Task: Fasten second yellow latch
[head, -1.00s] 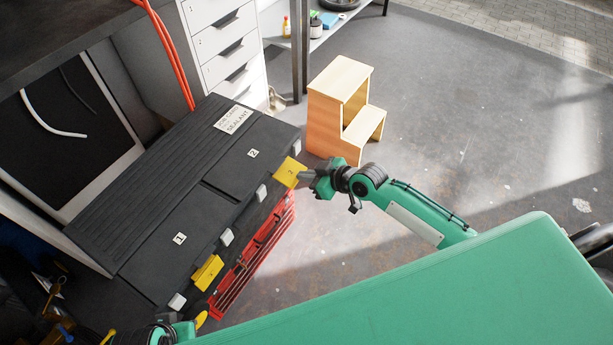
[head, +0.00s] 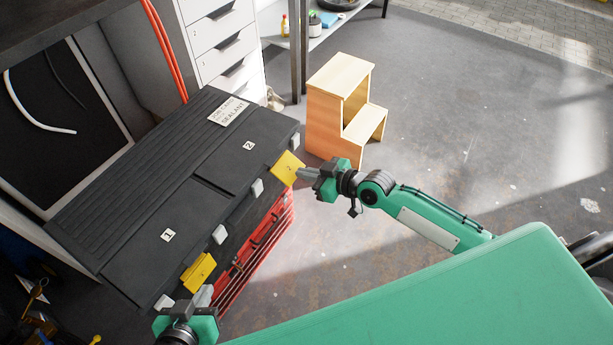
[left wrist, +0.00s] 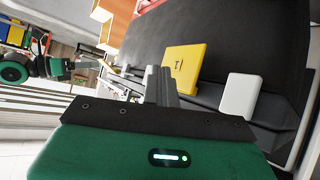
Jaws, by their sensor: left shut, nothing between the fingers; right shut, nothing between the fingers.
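A black toolbox (head: 125,235) has two yellow latches along its front edge. The near yellow latch (head: 198,271) is also in the left wrist view (left wrist: 182,72), with a dark mark on it. The far yellow latch (head: 286,168) is near the "2" lid section. I cannot tell whether either is fastened. My left gripper (head: 206,294) is shut and empty, just below the near latch; its fingers (left wrist: 158,84) appear beside the latch in the left wrist view. My right gripper (head: 301,173) is shut and empty, its tips at or very near the far latch's outer edge; contact is unclear.
White catches (head: 219,234) sit along the toolbox front, one (left wrist: 240,95) close to my left gripper. A red slatted part (head: 250,252) lies below the front edge. A wooden step stool (head: 338,100) stands beyond my right gripper. The floor to the right is open.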

